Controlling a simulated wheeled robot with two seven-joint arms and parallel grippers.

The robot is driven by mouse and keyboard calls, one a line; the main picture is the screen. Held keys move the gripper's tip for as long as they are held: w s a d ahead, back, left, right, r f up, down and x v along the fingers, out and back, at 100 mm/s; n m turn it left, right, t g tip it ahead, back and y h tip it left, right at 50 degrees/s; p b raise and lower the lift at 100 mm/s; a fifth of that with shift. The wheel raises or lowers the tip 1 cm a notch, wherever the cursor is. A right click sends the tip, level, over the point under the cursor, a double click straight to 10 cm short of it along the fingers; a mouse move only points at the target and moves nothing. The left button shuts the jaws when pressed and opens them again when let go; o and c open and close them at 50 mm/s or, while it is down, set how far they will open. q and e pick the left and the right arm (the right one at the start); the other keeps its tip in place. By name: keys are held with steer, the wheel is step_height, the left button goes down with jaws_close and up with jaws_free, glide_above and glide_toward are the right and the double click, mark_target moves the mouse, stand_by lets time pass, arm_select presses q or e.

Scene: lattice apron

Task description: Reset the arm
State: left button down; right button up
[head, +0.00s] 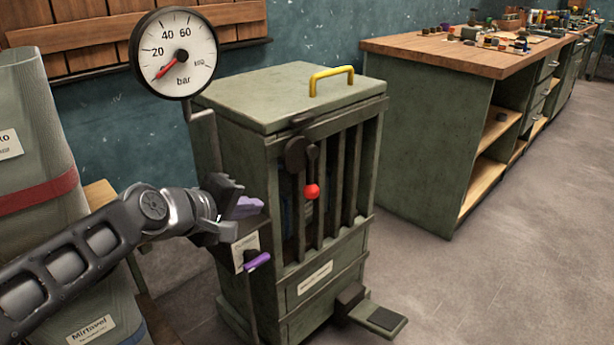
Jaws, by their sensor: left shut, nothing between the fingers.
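My left arm comes in from the left edge, with its wrist at the left front of a green cabinet-like machine (230,110). My left gripper (238,208) is shut and empty, close to the machine's left side. A purple piece shows at its tip; I cannot tell whether it is part of the fingers or of the machine. A purple-handled knob (257,262) sits below it on a small labelled plate, apart from the gripper. My right gripper is not in view.
The machine has a yellow handle (331,79), a red-knobbed lever (312,191), a pedal (382,319) and a pressure gauge (175,53), needle low. A grey-green sack (35,130) stands at left. A workbench (430,55) with small items stands at right. The floor between is clear.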

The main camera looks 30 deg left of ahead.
arm_select(q)
steer(key=w+d+f+m+y, duration=0.1)
steer(key=w+d+f+m, duration=0.3)
steer(key=w+f, duration=0.5)
steer(key=s+d+f+m+g+h, duration=0.1)
steer(key=d+f+m+g, duration=0.2)
steer(key=f, duration=0.6)
steer(key=s+d+f+m+h, duration=0.1)
steer(key=d+f+m, duration=0.1)
steer(key=d+f, duration=0.5)
steer(key=s+d+f+m+g+h, duration=0.1)
steer(key=s+d+f+g, duration=0.2)
steer(key=s+d+f, duration=0.35)
steer(key=s+d+f+m+g+h, duration=0.1)
steer(key=s+d+f+g, duration=0.15)
steer(key=s+f, duration=0.7)
steer(key=s+d+f+m+g, duration=0.2)
steer(key=s+d+f, duration=0.35)
steer(key=f, duration=0.45)
step_height(320, 180, up, 28)
steer(key=s+d+p, duration=0.1)
steer(key=p, duration=2.6)
steer(key=shift+s+d+f+g+h+p, duration=0.25)
steer(key=shift+s+d+g+h+p, duration=0.1)
steer(key=shift+d+h+p, duration=0.05)
steer(key=c, duration=2.2)
jaws_free()
